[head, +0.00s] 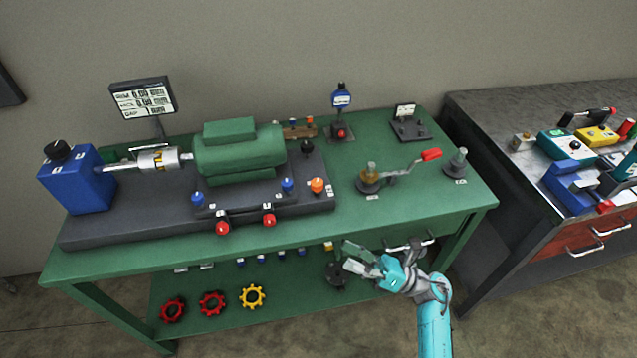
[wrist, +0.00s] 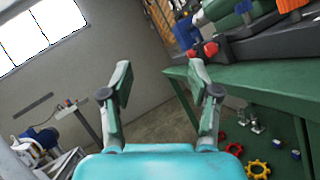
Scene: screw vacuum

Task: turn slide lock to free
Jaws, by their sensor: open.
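The green motor (head: 240,150) sits on a dark grey base (head: 120,225) on the green workbench. Along the base's front are blue knobs (head: 197,198), an orange knob (head: 317,186) and red ball handles (head: 222,228). My gripper (head: 350,257) is open and empty, in front of the bench's front edge, right of and nearer than the base. In the wrist view, my gripper (wrist: 160,75) has nothing between its fingers.
A crank with a red grip (head: 431,155) stands on the bench's right part. A blue box (head: 75,180) is at the left end. Red and yellow handwheels (head: 252,296) lie on the lower shelf. A second bench (head: 490,115) with tools stands at the right.

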